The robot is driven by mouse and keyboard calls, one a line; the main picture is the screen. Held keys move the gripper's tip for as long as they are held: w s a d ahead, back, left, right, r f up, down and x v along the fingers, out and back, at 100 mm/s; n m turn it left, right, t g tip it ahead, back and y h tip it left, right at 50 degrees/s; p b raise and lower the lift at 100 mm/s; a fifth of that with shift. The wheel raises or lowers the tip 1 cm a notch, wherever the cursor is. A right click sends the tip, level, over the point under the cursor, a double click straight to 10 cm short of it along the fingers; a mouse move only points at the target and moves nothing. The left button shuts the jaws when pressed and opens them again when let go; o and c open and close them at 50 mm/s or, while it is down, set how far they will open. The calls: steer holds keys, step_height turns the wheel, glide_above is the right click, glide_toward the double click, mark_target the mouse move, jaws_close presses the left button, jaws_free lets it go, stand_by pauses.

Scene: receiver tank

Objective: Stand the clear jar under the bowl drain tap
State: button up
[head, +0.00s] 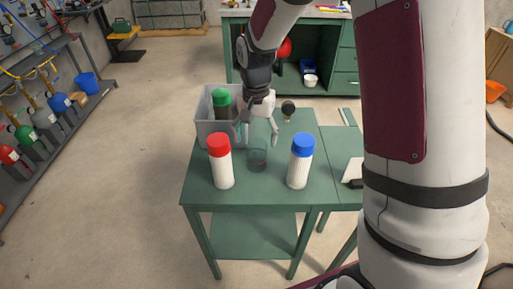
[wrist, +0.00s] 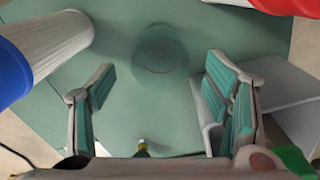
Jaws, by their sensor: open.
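The clear jar (head: 257,159) stands upright on the green table, between a red-capped white bottle and a blue-capped one. It also shows in the wrist view (wrist: 160,58), beyond the fingers. My gripper (head: 259,134) is open and empty, pointing down just behind the jar in the head view. In the wrist view the fingers (wrist: 160,85) are spread wide, with the jar lined up with the gap between them. I cannot make out a bowl drain tap in either view.
The red-capped bottle (head: 220,165) and blue-capped bottle (head: 300,165) flank the jar closely. A grey bin (head: 208,133) holding a green-capped dark bottle (head: 221,103) stands behind left. A small dark round object (head: 288,107) stands behind right. The table's front edge (head: 255,205) is clear.

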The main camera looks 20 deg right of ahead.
steer(key=shift+r, duration=1.5)
